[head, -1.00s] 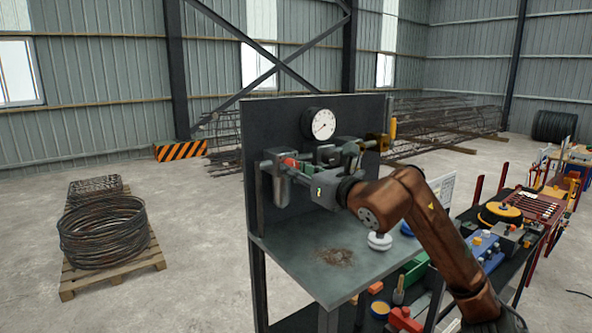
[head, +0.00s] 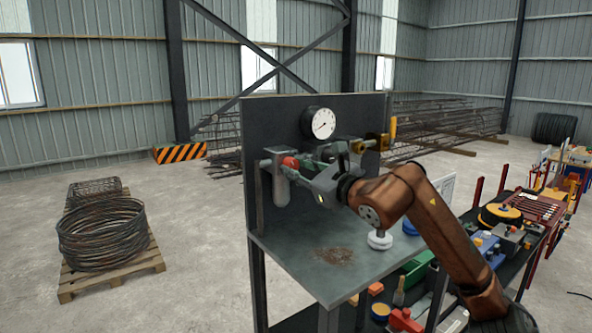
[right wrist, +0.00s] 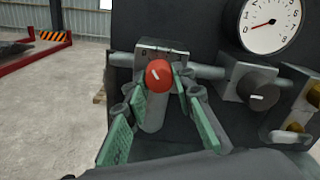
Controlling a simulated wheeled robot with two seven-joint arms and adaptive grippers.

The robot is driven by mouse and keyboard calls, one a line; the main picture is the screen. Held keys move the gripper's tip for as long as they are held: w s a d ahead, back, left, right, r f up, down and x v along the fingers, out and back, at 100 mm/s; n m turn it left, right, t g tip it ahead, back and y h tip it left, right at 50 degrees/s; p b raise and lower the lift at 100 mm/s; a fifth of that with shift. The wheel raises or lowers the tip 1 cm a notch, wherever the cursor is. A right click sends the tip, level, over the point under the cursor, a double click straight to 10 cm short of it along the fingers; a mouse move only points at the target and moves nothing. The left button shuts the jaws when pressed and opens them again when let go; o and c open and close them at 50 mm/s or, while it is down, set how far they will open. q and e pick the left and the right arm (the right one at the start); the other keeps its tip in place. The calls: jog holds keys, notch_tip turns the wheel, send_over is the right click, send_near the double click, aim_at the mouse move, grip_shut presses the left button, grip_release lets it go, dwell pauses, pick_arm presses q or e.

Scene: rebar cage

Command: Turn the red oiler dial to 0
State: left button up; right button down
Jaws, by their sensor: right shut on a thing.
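The red oiler dial (head: 290,162) is a small round knob on the front of a grey oiler body (head: 282,188) on the dark panel. It also shows in the right wrist view (right wrist: 159,76), with a white mark on its face tilted up and to the left. My right gripper (head: 304,165) comes from the right and is shut on the red dial. In the right wrist view its green-padded fingers stand on both sides of the dial. My left gripper is not in view.
A white gauge (head: 319,123) sits on the panel (head: 270,115) above the pipe. A grey knob (right wrist: 259,88) and a yellow valve (head: 383,142) are right of the dial. The shelf (head: 300,255) below has a brown stain and a white knob-like part (head: 380,240).

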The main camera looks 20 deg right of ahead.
jog(key=shift+s+r+n, duration=0.1)
jog(key=shift+r+n, duration=0.2)
jog(key=shift+n, duration=0.3)
jog(key=c, duration=1.7)
grip_release()
jog(key=shift+f, duration=0.1)
jog(key=shift+o, duration=0.4)
jog(key=shift+f, duration=0.1)
jog(key=v, duration=1.2)
